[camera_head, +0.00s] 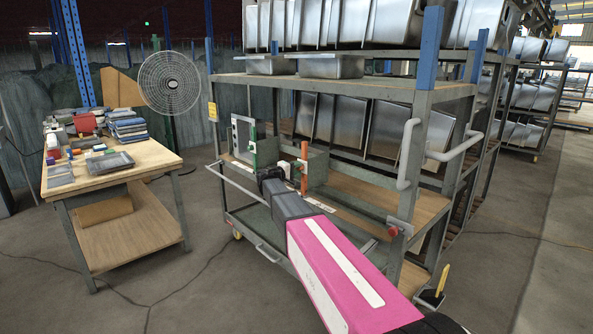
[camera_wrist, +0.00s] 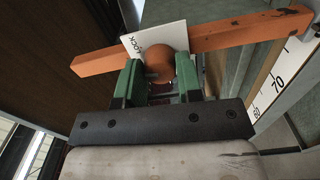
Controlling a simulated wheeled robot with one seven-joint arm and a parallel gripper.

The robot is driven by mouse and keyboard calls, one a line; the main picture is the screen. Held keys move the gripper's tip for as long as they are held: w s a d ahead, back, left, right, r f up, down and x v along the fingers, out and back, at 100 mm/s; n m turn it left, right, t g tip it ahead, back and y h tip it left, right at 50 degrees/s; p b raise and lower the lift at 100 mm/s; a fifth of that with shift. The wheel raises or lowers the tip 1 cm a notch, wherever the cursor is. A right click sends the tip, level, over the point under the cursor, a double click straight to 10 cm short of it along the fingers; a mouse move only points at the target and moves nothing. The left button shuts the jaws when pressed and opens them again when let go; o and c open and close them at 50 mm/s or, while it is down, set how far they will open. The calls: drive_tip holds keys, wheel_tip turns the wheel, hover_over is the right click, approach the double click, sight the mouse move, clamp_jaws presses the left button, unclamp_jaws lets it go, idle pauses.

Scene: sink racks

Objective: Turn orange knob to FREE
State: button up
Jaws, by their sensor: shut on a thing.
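The orange knob shows in the wrist view as a round hub (camera_wrist: 160,60) with a long flat bar (camera_wrist: 245,32) running across the picture, its right end higher than its left. A white plate (camera_wrist: 170,35) with the word LOCK sits behind the hub, left of centre; no FREE mark is readable. My gripper (camera_wrist: 159,77) has its two green fingers on either side of the hub, shut on it. In the head view the orange bar (camera_head: 304,168) stands roughly upright at the cart, with my dark gripper body (camera_head: 272,185) just left of it; the fingertips are hard to make out there.
The grey metal cart (camera_head: 228,78) carries steel sinks (camera_head: 330,66) above, with posts and a curved handle (camera_head: 408,150) on the right. A wooden table (camera_head: 150,160) with boxes and a fan (camera_head: 169,82) are at left. A ruler scale (camera_wrist: 275,85) is close on the right in the wrist view.

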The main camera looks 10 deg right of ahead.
drive_tip(key=n, duration=0.6)
drive_tip(key=shift+n, duration=0.3)
drive_tip(key=n, duration=0.5)
drive_tip(key=shift+n, duration=0.4)
drive_tip(key=o, duration=0.9)
drive_tip(key=shift+s+a, duration=0.1)
drive_tip(key=v, duration=1)
drive_tip(key=shift+s+a, duration=0.2)
drive_tip(key=shift+a, duration=0.05)
